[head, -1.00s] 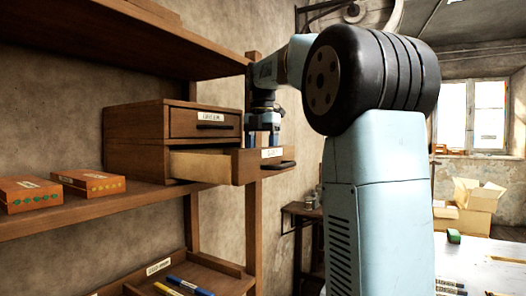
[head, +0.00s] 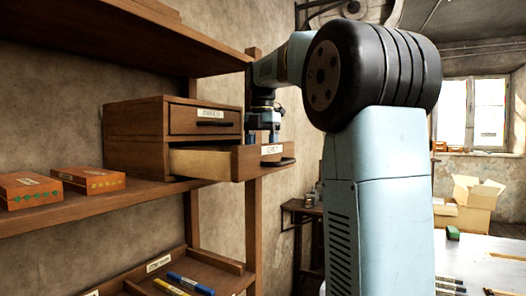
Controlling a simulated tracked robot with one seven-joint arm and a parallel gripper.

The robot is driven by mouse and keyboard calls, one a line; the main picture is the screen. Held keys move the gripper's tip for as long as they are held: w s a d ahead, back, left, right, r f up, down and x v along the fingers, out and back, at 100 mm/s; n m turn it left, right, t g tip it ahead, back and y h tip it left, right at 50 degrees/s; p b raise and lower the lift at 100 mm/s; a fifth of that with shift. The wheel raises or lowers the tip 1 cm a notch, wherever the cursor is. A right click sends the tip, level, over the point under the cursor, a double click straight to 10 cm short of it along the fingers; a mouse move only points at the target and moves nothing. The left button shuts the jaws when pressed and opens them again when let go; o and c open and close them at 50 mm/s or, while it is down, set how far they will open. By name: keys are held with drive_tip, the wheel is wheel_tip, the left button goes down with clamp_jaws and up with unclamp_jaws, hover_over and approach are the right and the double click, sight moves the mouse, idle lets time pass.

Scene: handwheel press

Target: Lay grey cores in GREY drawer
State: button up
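A small wooden cabinet (head: 137,137) with two drawers stands on the shelf. Its upper drawer (head: 204,121) is shut; its lower drawer (head: 203,164) is pulled well out to the right. Both drawers carry white labels, too blurred to read surely. My gripper (head: 264,138) points down at the front end of the open drawer. Its two fingers stand apart, but their tips are hidden behind the drawer's side, so whether something is between them does not show. I see no grey core; the inside of the drawer is mostly hidden.
Two flat orange-brown boxes, one with green dots (head: 28,191) and one with yellow dots (head: 89,180), lie left of the cabinet. A wooden tray below holds a blue stick (head: 190,283) and a yellow one (head: 171,287). A shelf post (head: 254,208) stands close to the drawer.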

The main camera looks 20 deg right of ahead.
drive_tip(key=o, duration=1.2)
drive_tip(key=shift+o, duration=0.9)
drive_tip(key=shift+r, duration=3.5)
drive_tip(key=shift+s, duration=0.1)
